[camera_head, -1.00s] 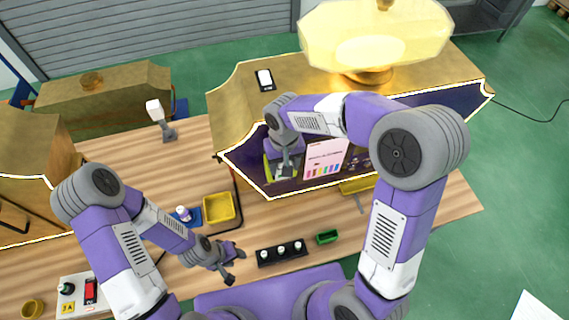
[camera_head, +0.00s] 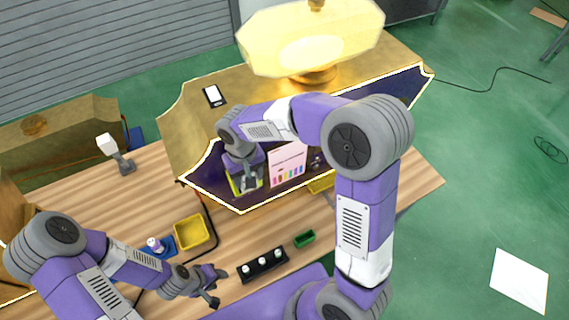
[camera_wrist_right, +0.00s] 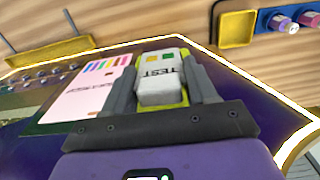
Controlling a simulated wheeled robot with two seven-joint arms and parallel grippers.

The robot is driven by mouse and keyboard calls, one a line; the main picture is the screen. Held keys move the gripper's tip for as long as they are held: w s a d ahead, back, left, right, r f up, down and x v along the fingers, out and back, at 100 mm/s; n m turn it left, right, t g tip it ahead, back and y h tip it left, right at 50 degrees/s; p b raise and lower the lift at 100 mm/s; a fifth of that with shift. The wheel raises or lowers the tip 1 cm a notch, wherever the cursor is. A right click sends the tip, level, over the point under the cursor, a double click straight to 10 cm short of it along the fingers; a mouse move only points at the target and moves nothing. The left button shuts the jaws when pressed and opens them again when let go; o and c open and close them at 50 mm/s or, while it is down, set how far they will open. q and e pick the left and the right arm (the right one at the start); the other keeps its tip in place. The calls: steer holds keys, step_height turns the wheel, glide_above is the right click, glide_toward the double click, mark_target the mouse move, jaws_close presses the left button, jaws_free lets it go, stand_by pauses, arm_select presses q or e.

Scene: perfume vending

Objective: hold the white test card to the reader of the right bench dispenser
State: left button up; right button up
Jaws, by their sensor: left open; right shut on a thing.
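The white test card (camera_wrist_right: 158,88), marked TEST, is between the fingers of my right gripper (camera_wrist_right: 163,92) in the right wrist view. My right gripper (camera_head: 245,180) is shut on it at the dark front of the right bench dispenser (camera_head: 188,125). A yellow-green patch (camera_head: 236,184), apparently the reader, shows beside the fingers in the head view and around the card in the wrist view. I cannot tell whether card and reader touch. My left gripper (camera_head: 214,287) is open and empty over the bench, near the black holder.
A pink-white chart (camera_head: 288,163) is on the dispenser front beside my right gripper. A yellow tray (camera_head: 190,233), a black holder with white-topped items (camera_head: 262,264) and a green tray (camera_head: 304,239) stand on the bench. A white-headed stand (camera_head: 110,148) is at the left.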

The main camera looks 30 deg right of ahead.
stand_by(0.4)
arm_select(q)
steer(key=shift+f+b, duration=1.2)
arm_select(e)
steer(key=s, duration=1)
steer(key=shift+d, duration=0.2)
